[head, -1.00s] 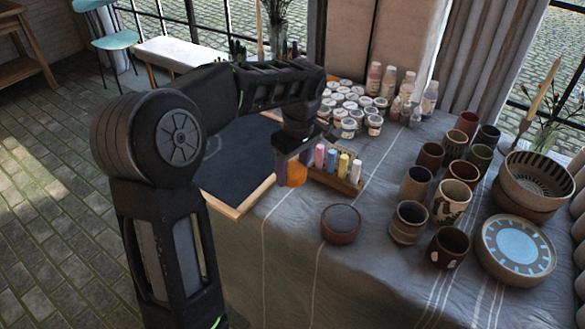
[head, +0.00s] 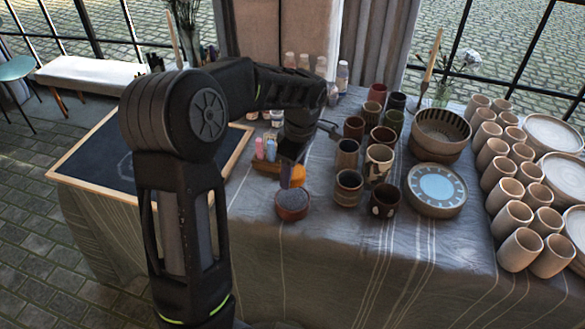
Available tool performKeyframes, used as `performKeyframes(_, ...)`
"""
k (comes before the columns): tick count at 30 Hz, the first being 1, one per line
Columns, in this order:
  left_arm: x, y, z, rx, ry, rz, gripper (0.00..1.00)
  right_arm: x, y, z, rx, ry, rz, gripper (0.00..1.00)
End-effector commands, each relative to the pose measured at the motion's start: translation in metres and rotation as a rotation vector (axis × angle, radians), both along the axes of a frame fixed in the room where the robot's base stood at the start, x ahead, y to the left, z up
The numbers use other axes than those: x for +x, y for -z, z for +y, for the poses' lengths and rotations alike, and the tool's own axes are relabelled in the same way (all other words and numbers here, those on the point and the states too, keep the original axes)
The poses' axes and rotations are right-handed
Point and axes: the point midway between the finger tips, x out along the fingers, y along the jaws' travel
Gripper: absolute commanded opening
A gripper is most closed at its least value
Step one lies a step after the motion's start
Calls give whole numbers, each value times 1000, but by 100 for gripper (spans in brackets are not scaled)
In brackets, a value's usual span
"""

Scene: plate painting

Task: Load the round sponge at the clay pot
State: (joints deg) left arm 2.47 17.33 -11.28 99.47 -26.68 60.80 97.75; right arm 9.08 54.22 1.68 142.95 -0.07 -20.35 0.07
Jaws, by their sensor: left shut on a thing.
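My left gripper (head: 292,176) points down just above the back of the clay pot. It is shut on the round sponge (head: 300,173), an orange piece partly hidden by the fingers. The clay pot (head: 291,211) is a low, round reddish-brown bowl with a grey filling, standing on the cloth-covered table. From this angle I cannot tell whether the sponge touches the pot. My right gripper is not in view.
Several dark cups (head: 348,188) stand close to the right of the pot. A blue-centred plate (head: 437,190) and a striped bowl (head: 442,131) are beyond them. Colored chalks (head: 270,149) are behind left. A framed blackboard (head: 100,160) lies left. Cloth in front is clear.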

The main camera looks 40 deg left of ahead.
Motion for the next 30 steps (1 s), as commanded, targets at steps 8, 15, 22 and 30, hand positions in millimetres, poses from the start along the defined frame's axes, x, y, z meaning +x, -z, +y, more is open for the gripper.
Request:
performKeyframes(8,0,0,0,-1,-1,1,24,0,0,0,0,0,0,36)
performKeyframes(15,-1,10,-1,-1,1,2,24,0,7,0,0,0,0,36)
performKeyframes(22,-1,32,-1,-1,2,3,24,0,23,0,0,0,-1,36)
performKeyframes(30,-1,56,0,-1,1,3,24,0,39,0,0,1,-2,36)
